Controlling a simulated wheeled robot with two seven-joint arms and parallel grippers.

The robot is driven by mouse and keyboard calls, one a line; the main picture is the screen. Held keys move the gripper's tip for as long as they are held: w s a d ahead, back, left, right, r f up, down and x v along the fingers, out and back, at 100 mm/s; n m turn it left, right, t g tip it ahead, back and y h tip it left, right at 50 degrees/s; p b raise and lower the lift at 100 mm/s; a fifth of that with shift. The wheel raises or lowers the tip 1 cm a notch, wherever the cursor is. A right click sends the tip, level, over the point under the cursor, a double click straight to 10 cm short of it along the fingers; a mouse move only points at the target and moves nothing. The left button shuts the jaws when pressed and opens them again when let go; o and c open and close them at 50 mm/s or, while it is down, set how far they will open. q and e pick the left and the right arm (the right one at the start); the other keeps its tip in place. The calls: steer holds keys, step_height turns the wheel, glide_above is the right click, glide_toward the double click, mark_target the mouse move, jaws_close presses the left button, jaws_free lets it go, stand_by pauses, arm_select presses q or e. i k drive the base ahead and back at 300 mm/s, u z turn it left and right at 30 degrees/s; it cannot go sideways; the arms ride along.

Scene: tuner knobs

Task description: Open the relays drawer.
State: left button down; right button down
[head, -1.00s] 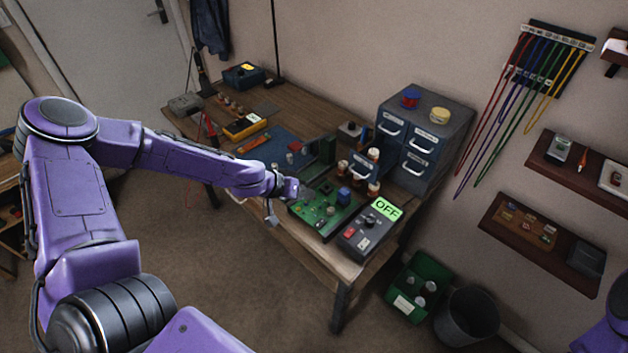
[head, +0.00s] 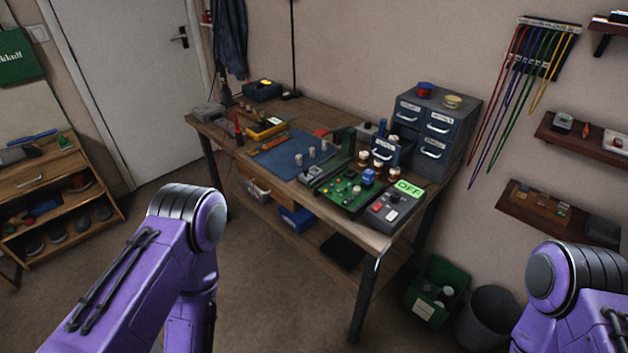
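A blue-grey drawer cabinet (head: 456,107) stands at the back right of the workbench. Its small labelled drawers have pale handles, and the labels are too small to read surely. The lower-left drawer (head: 385,150) is out, its front well forward of the cabinet, behind several small bottles. The upper-left drawer (head: 408,112), upper-right drawer (head: 438,124) and lower-right drawer (head: 433,149) look closed. Both arms show only in part, at the lower left and lower right. Neither gripper is in view, so their state is hidden.
The workbench (head: 310,118) holds a green circuit board (head: 347,189), a box with a green OFF display (head: 410,188) and several bottles (head: 363,158) before the cabinet. A green crate (head: 433,292) and a bin (head: 487,316) stand on the floor at right.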

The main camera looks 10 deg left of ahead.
mark_target(411, 114)
steer(key=u, duration=0.3)
steer(key=k, duration=0.4)
steer(key=z, duration=0.8)
steer(key=i, duration=1.45)
steer(key=u, duration=0.6)
